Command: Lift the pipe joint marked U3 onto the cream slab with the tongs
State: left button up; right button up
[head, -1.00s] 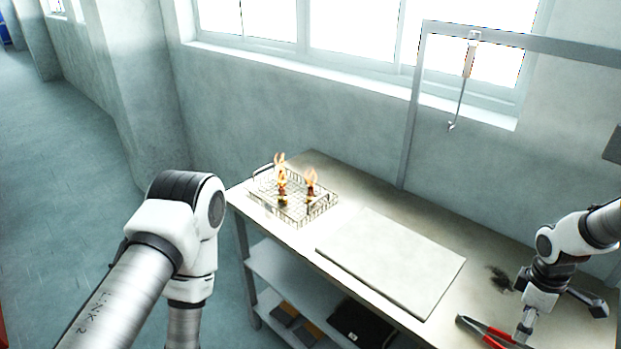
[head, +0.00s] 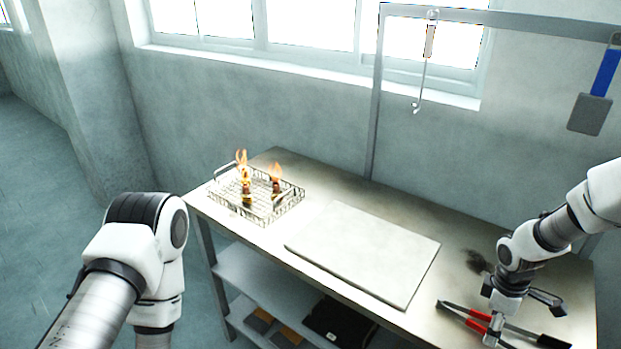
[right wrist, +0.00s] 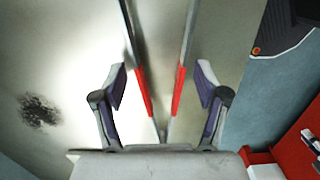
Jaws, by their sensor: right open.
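A wire mesh basket (head: 290,207) on the table's left end holds small dark-red and brass pieces (head: 276,187), apparently the pipe joints, with orange flames above them. Their marks are too small to read, so I cannot tell which is U3. The cream slab (head: 365,255) lies flat and bare mid-table. The red-handled tongs (head: 476,314) lie at the table's right front, partly hidden by my right gripper (head: 522,316), which is above them. In the right wrist view, the open fingers (right wrist: 160,88) are either side of the tongs' two red-gripped arms (right wrist: 143,92). My left gripper is out of view.
A grey frame with a hanging hook (head: 417,105) and a blue-handled tool (head: 604,72) stands behind the table. A dark scorch mark (head: 478,261) is right of the slab. A lower shelf holds dark folded items (head: 340,322). The tabletop behind the slab is clear.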

jog(key=c, duration=0.7)
jog(key=shift+r, duration=0.1)
notch_tip(320, 180, up, 12)
jog(key=p, duration=1)
